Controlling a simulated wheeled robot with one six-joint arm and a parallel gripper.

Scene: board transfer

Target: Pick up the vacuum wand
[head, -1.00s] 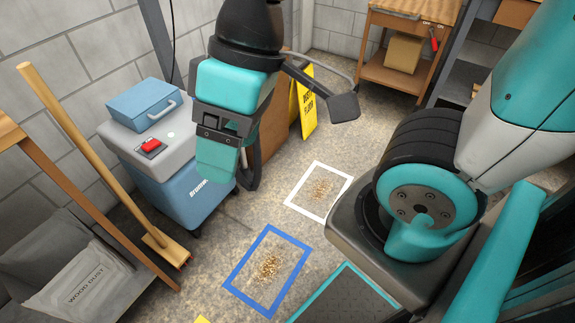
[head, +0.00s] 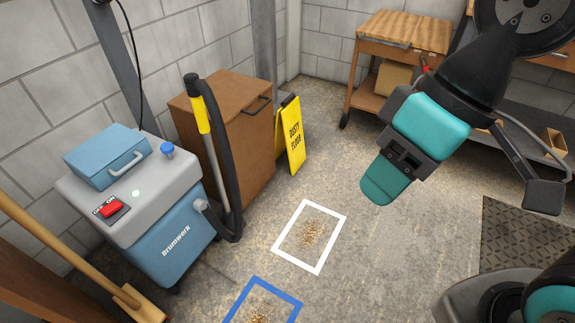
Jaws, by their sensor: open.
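The vacuum wand (head: 211,150) is a grey tube with a yellow grip and a black top end. It stands nearly upright at the right side of the blue and grey vacuum (head: 175,248), in front of a brown cabinet. A black hose (head: 232,170) loops from its top down to the vacuum's side. My gripper (head: 378,198) is open and empty, up and well to the right of the wand, apart from it. It points down and slightly left. The wand's foot is partly hidden by the hose.
A blue box sits on the vacuum beside a red switch (head: 112,208). A yellow floor sign (head: 291,138) stands behind. White (head: 282,255) and blue (head: 240,295) floor frames hold debris. A broom (head: 62,245) leans at left. Open floor lies between my gripper and the wand.

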